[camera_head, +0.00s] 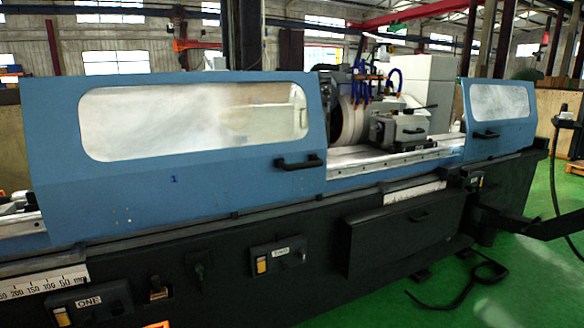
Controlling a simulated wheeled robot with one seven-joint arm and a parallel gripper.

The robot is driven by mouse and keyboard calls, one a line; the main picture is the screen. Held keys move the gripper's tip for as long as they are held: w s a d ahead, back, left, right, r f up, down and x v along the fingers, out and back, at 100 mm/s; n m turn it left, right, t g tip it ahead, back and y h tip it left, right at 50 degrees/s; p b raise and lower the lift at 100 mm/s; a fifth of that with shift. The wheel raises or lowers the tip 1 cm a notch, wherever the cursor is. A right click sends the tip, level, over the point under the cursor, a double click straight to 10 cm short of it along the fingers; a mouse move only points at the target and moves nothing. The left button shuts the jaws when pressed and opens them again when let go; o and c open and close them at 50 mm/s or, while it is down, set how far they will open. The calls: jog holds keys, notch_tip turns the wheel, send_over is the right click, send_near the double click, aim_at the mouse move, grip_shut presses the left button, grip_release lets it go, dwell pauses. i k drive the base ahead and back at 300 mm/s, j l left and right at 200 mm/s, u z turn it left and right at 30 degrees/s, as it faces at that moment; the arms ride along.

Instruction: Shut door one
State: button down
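Door one (230,170) is the large blue sliding door at the left of the grinder. It carries a small dark "1" mark and a cloudy window. Its black handle (299,162) is at its right end. An open gap to its right shows the grinding wheel and the work area. A second blue door (498,116) with a window and a dark handle (485,135) stands beyond the gap at the right. My gripper is not in view.
The grinder's dark base (230,265) runs along the front, with "ONE" (88,302) and "TWO" (281,251) labelled panels. A dark box (403,235) juts out at its front. A black cable (465,290) lies on the green floor (530,280) at right.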

aim_at(131, 117)
jog(key=i+l+u, duration=0.1)
jog(key=l, duration=0.35)
jog(key=i+l, duration=0.2)
jog(key=l, duration=0.3)
jog(key=i+l+u, duration=0.15)
jog(key=l, duration=0.8)
jog(key=i+l+u, duration=0.3)
jog(key=i+l, duration=0.4)
jog(key=i+u, duration=0.3)
jog(key=i, duration=0.9)
